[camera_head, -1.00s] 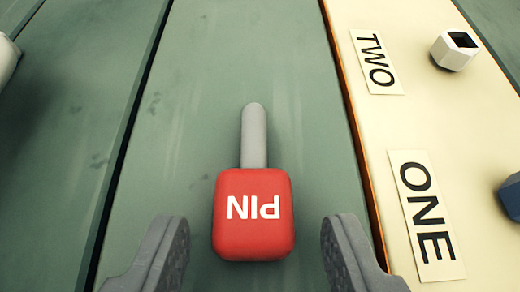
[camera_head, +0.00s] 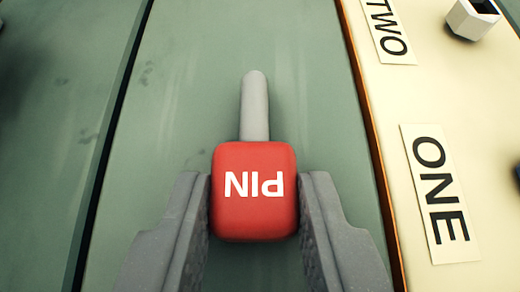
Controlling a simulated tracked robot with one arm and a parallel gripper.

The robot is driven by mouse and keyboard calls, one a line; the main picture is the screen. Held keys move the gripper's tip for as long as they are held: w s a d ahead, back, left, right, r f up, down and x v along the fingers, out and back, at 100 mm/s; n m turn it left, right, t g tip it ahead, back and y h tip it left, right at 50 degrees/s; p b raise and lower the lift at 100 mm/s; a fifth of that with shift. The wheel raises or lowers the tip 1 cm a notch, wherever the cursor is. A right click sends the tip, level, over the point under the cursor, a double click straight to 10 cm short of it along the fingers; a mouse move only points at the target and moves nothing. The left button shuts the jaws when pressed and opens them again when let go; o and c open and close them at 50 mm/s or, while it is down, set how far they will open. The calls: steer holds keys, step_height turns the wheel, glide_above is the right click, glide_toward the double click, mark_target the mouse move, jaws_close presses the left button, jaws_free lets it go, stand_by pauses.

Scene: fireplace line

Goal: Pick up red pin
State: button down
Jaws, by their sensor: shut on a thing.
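The red pin (camera_head: 254,192) lies on the green planked surface in the middle of the view. It has a red block head with the letters "PIN" upside down, and a grey rod pointing away from me. My gripper (camera_head: 254,205) is shut on the red head, with one grey finger against its left side and one against its right side. The pin appears to lie flat; I cannot tell whether it is clear of the surface.
A cream board (camera_head: 388,110) runs along the right, with labels "TWO" (camera_head: 388,30) and "ONE" (camera_head: 440,193). A white hollow socket (camera_head: 472,18) sits near "TWO". A dark blue thing shows at the right edge. The green surface (camera_head: 180,80) around the pin is clear.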

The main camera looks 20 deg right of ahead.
steer(key=shift+r+p, duration=0.75)
steer(key=shift+p, duration=0.15)
step_height(320, 180, up, 7)
steer(key=p, duration=0.7)
steer(key=shift+s, duration=0.1)
stand_by(0.4)
steer(key=s+r+n+y, duration=0.2)
steer(key=s+r+n, duration=0.1)
steer(key=s+r, duration=0.9)
steer(key=s, duration=0.3)
steer(key=shift+s+d+r+y, duration=0.15)
steer(key=shift+d+r+y, duration=0.2)
steer(key=shift+y, duration=0.05)
